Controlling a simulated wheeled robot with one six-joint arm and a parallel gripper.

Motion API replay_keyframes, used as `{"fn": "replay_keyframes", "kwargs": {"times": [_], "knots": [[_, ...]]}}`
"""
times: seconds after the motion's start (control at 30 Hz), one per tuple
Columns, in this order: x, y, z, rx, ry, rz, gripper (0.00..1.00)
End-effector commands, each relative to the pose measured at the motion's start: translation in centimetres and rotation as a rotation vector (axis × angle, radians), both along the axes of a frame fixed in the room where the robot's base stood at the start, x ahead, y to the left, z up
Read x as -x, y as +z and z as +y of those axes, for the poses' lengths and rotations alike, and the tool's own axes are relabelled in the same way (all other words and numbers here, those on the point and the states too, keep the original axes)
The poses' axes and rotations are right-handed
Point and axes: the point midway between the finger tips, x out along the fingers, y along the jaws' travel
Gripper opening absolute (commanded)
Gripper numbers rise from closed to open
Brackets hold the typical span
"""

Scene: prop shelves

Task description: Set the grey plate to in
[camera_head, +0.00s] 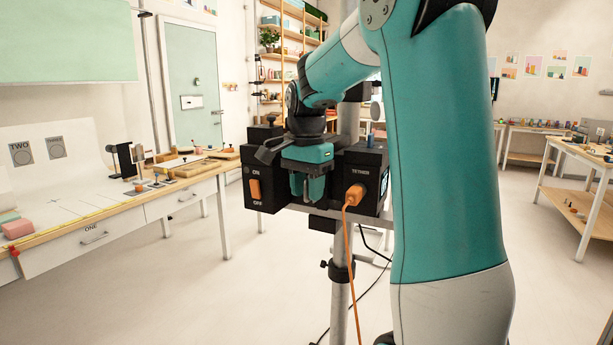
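My gripper (308,196), with a teal body, points down in front of the middle of a black equipment housing on a stand. Its fingers are seen close against the dark housing, and I cannot tell whether they are open or hold anything. The housing's left part (262,207) has an orange switch (255,189) between the words ON and OFF. Its right part (371,172) is marked TETHER and has an orange plug (355,193) with an orange cable. I cannot make out a grey plate for certain; the middle of the housing is largely hidden behind my gripper.
A long workbench (130,218) with drawers and small props stands at the left. The stand's pole (341,290) and hanging cables are below the housing. Another table (575,150) stands at the right. My arm hides much of the right middle. Floor at the left front is clear.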

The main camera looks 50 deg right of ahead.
Motion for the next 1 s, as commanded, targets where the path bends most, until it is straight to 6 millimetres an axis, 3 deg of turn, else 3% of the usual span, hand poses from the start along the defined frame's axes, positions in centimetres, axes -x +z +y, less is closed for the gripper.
{"fn": "replay_keyframes", "kwargs": {"times": [0.17,0.57,0.6,0.7,1.0], "knots": [[-0.1,2.0,0.1,0.002,0.004,-0.004,0.36],[0.0,12.2,-0.1,0.003,-0.002,-0.005,0.36],[0.1,13.8,-0.1,0.001,-0.001,-0.001,0.36],[0.1,15.7,-0.1,-0.001,-0.002,0.0,0.36],[0.2,17.4,-0.1,-0.001,-0.002,0.001,0.36]]}}
